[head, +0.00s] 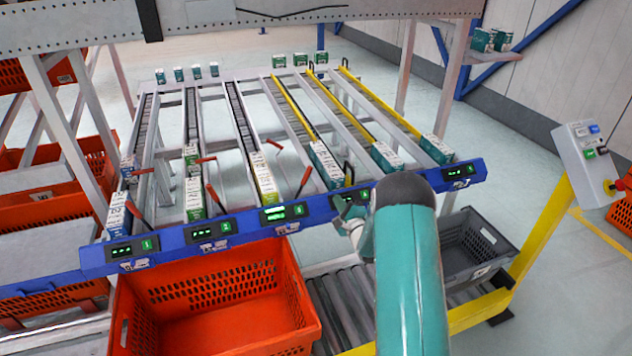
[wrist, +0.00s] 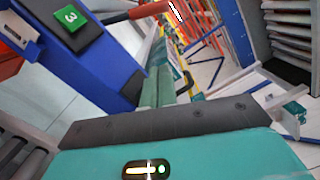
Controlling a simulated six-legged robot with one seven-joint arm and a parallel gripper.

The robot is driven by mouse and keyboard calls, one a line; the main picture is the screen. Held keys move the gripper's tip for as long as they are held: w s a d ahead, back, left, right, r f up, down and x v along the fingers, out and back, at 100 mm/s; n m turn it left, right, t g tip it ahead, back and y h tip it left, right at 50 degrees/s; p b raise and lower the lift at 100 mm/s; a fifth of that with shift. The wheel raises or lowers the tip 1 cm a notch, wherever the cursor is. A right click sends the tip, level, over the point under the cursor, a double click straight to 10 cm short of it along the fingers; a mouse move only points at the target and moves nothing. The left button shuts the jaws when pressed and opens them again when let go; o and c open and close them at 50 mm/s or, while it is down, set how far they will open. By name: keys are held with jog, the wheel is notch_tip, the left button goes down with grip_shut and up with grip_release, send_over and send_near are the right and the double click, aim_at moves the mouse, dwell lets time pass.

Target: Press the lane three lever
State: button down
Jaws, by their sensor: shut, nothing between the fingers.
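The lane three display (head: 283,212) glows green on the blue front rail. A red lever (head: 303,180) stands tilted just right of the lane three carton (head: 267,188). In the wrist view a red lever (wrist: 146,10) lies across the top, beyond my fingertips, near the green "3" label (wrist: 71,17). My gripper (head: 345,210) is in front of the rail, right of the lane three display. In the wrist view my gripper (wrist: 157,72) is shut and empty, with a visible gap to the lever. My arm hides part of the rail to the right.
An orange tote (head: 215,338) stands below the rail at front left. A grey tote (head: 490,235) sits on the roller conveyor (head: 335,300) to the right. Other red levers (head: 215,198) and cartons (head: 388,157) line the lanes. A control box (head: 585,150) stands at far right.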

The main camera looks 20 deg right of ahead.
jog(key=w, duration=1)
jog(key=shift+a+r, duration=0.25)
jog(key=a, duration=0.1)
jog(key=a+r, duration=0.1)
jog(key=a, duration=0.1)
jog(key=shift+w+r, duration=0.2)
jog(key=shift+w, duration=0.05)
jog(key=shift+w+a+r, duration=0.15)
jog(key=shift+a, duration=0.1)
jog(key=shift+a+r, duration=0.1)
